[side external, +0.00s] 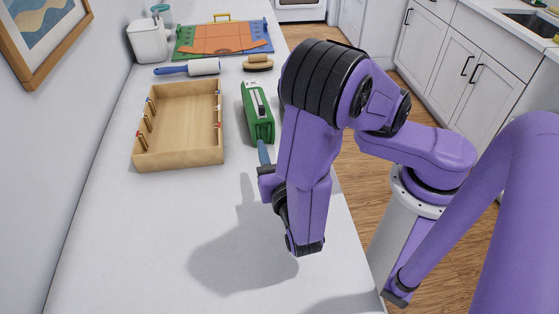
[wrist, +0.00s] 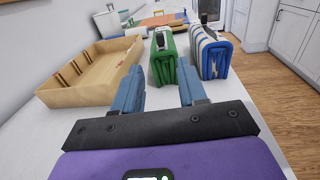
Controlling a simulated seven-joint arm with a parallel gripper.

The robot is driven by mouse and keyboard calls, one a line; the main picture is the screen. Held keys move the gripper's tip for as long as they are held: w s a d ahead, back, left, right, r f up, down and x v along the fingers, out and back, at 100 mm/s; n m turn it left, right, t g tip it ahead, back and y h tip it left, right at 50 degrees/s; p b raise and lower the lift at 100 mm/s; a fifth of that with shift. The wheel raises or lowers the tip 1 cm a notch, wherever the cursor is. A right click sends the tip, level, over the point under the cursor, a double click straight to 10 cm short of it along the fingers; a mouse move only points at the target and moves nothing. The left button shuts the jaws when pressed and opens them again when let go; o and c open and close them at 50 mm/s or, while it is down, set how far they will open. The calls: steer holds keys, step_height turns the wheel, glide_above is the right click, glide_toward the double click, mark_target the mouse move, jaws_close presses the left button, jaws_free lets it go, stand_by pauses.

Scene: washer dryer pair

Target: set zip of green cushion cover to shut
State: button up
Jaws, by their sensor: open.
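In the wrist view the green cover (wrist: 164,66) is straight ahead, just beyond and between my fingertips. My gripper (wrist: 160,76) is open with two blue fingers and nothing between them. In the side view my gripper (side external: 264,153) is at the near end of the green cover, partly hidden by my arm; I cannot tell if it touches.
A blue-and-white striped folded cover (wrist: 214,58) stands close to the right of the green one. The wooden tray with pegs (side external: 180,160) is at left. A lint roller (side external: 190,68), a brush (side external: 258,63) and an orange-and-green board (side external: 222,40) lie behind. The near counter is clear.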

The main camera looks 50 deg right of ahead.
steer(key=v, duration=0.3)
steer(key=shift+s+a, duration=0.2)
steer(key=shift+s, duration=0.05)
steer(key=s+d+r+m+g+y, duration=0.5)
steer(key=s+d+m+g+y, duration=0.4)
steer(key=m, duration=0.6)
steer(key=d+g+y, duration=0.2)
steer(key=g+y, duration=0.1)
steer(key=g, duration=0.1)
steer(key=shift+d+r+g, duration=0.25)
steer(key=shift+r+g, duration=0.05)
steer(key=shift+r, duration=0.05)
